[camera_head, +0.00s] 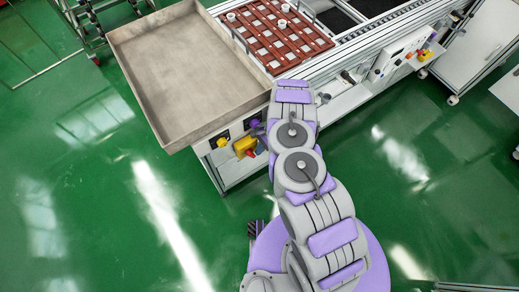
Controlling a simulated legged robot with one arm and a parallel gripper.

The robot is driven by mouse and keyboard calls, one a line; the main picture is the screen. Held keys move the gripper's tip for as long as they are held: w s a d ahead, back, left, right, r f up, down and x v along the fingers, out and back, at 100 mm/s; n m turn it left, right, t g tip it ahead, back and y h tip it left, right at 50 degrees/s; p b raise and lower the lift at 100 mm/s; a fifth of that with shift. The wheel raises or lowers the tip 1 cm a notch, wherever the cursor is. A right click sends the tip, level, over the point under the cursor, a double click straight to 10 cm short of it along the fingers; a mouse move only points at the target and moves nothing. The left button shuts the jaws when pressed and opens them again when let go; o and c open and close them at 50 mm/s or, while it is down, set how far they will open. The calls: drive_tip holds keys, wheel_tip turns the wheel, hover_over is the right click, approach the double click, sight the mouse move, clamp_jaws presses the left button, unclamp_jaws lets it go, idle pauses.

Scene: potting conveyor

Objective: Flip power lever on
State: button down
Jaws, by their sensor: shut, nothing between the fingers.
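A yellow box with a red part (245,147), which looks like the power switch, sits on the front end of the conveyor machine, below the tray. The red part is small, and I cannot tell how its lever is set. My arm reaches up from the bottom and bends down at the machine's edge. A small grey and purple part beside the yellow box looks like my gripper (257,131). It is shut and empty, just right of the box. Its fingertips are mostly hidden, and I cannot tell whether they touch the lever.
A large grey metal tray (185,75) juts out over the switch side. A yellow knob (222,142) is left of the box. A red-brown slatted rack (275,35) lies on the conveyor. A control panel (405,52) is further right. Green floor in front is clear.

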drive_tip(key=shift+r+p, duration=0.45)
drive_tip(key=shift+r, duration=0.4)
drive_tip(key=w+d+f+p+v, duration=0.1)
drive_tip(key=p+v, duration=0.3)
drive_tip(key=v, duration=0.9)
drive_tip(key=shift+d+r, duration=0.2)
drive_tip(key=shift+d, duration=0.05)
